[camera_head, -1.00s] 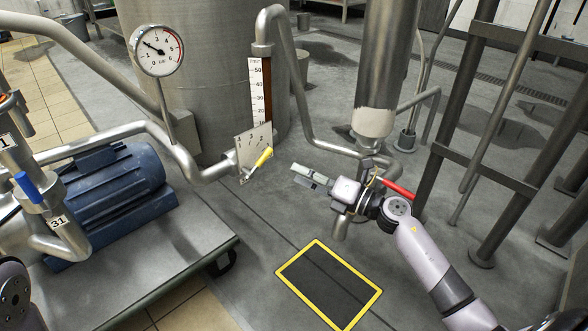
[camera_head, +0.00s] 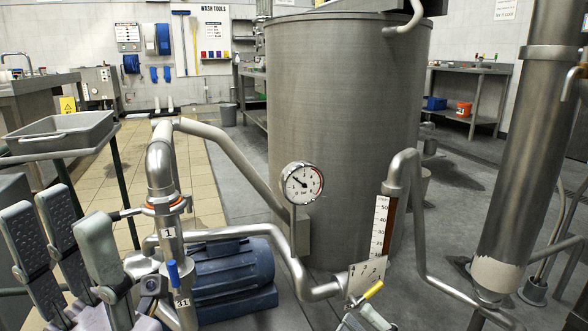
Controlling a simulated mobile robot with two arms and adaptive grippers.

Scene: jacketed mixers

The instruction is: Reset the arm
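My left gripper (camera_head: 70,225) is large and close at the lower left. Its grey fingers with dark ribbed pads point up and stand apart, with nothing between them. My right gripper (camera_head: 364,320) shows only as light-grey finger parts at the bottom edge. It is just below the yellow valve handle (camera_head: 373,290), and I cannot tell whether it touches it. The handle sits at a numbered plate (camera_head: 367,274) on the pipe end. The rest of my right arm is out of frame.
A tall steel vessel (camera_head: 345,130) stands in the middle, with a pressure gauge (camera_head: 302,183) in front. A blue motor (camera_head: 232,278) and a blue-handled valve (camera_head: 173,272) are right of my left gripper. A grey tray (camera_head: 62,133) stands behind it. A steel column (camera_head: 520,170) rises at right.

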